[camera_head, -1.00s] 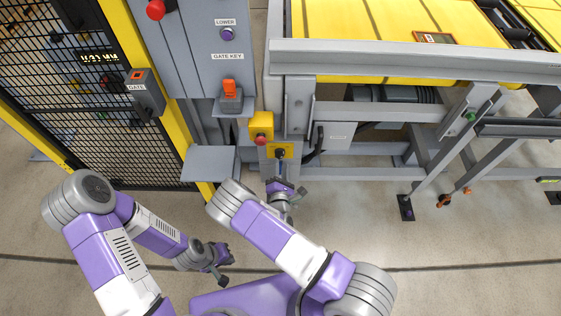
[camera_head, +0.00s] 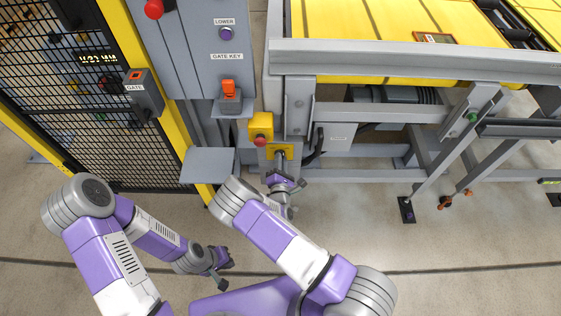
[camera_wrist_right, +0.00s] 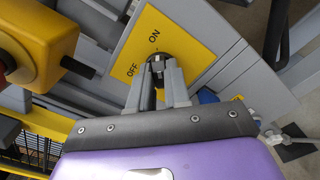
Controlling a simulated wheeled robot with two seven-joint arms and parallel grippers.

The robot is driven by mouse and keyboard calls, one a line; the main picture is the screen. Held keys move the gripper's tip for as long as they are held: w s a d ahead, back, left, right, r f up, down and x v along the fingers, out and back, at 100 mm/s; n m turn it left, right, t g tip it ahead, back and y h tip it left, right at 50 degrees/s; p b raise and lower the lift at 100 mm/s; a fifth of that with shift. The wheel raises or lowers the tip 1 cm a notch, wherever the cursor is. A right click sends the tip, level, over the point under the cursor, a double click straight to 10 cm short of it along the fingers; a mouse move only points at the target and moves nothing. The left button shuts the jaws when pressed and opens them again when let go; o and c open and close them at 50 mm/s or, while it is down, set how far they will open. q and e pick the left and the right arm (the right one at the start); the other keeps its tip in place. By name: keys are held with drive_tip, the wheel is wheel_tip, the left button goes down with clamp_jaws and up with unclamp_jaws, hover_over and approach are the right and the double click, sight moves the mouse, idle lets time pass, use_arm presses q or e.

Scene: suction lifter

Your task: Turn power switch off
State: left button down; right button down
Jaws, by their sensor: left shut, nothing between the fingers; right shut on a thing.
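The power switch is a dark rotary knob (camera_wrist_right: 157,60) on a yellow plate (camera_wrist_right: 190,40) marked ON and OFF, seen in the right wrist view. The plate also shows in the head view (camera_head: 289,150), low on the grey post. My right gripper (camera_wrist_right: 159,72) is shut on the knob, its two grey fingers on either side of it. In the head view my right gripper (camera_head: 281,160) covers most of the knob. Which mark the knob points to I cannot tell. My left gripper (camera_head: 223,272) is shut and empty, low over the floor.
A yellow box with a red button (camera_head: 261,127) sits just above and left of the plate. A grey shelf (camera_head: 208,165) juts out further left, beside the mesh fence (camera_head: 75,90). The yellow-topped conveyor frame (camera_head: 410,55) fills the right. Open floor lies in front.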

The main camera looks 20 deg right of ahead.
drive_tip(key=n+p, duration=0.2)
drive_tip(key=n, duration=0.1)
drive_tip(key=shift+r+n, duration=0.1)
drive_tip(key=shift+n, duration=0.3)
drive_tip(key=n+p, duration=0.1)
drive_tip(key=n, duration=0.3)
drive_tip(key=n+p, duration=0.1)
drive_tip(key=n, duration=0.4)
drive_tip(key=n+p, duration=0.2)
drive_tip(key=n, duration=0.3)
drive_tip(key=shift+a+f, duration=0.2)
drive_tip(key=shift+a, duration=0.1)
idle(0.3)
drive_tip(key=c, duration=1.1)
unclamp_jaws()
